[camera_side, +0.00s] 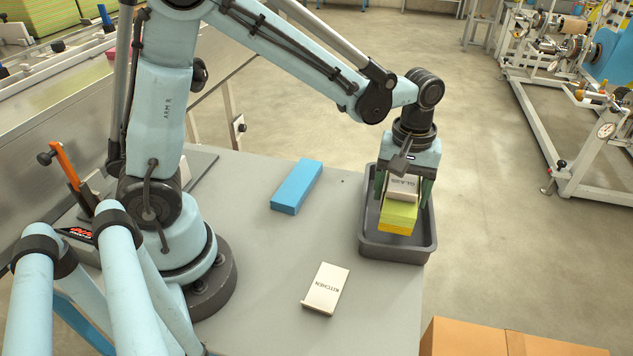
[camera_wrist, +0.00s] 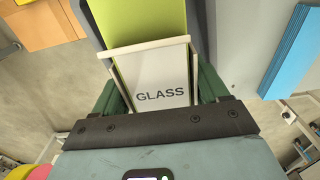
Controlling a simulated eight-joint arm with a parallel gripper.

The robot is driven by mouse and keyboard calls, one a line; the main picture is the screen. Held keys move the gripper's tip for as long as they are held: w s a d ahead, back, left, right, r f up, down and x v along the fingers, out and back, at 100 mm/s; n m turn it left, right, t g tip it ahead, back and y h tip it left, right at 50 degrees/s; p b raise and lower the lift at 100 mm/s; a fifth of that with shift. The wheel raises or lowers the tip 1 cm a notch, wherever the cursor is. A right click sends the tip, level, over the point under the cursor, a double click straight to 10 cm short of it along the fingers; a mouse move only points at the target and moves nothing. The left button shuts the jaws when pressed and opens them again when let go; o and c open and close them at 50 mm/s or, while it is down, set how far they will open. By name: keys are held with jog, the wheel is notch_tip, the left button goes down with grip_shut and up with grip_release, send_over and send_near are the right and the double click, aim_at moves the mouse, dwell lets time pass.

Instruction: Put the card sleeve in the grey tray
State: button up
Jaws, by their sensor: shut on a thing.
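My gripper (camera_side: 404,188) points down over the grey tray (camera_side: 391,249) at the right end of the table in the side view. Its green fingers are shut on a white card sleeve (camera_side: 403,187) marked GLASS. A yellow-green folded cloth stack (camera_side: 397,216) sticks out below the sleeve, within the tray's outline. I cannot tell whether the stack touches the tray floor. In the wrist view the sleeve (camera_wrist: 158,76) sits between the fingers, with the cloth (camera_wrist: 146,22) reaching past its far edge. Another white card sleeve (camera_side: 326,288), marked KITCHEN, lies on the table.
A blue block-shaped stack (camera_side: 297,186) lies on the grey table (camera_side: 255,250) left of the tray. Cardboard boxes (camera_side: 470,338) stand beyond the table at the lower right. An orange-handled tool (camera_side: 70,163) is at the left. The table between the blue stack and the KITCHEN sleeve is clear.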

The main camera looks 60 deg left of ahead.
jog(key=shift+w+a+f, duration=0.45)
jog(key=shift+a, duration=0.15)
jog(key=shift+f, duration=2)
jog(key=shift+f, duration=0.1)
jog(key=o, duration=0.7)
jog(key=shift+f, duration=0.1)
jog(key=shift+o, duration=0.2)
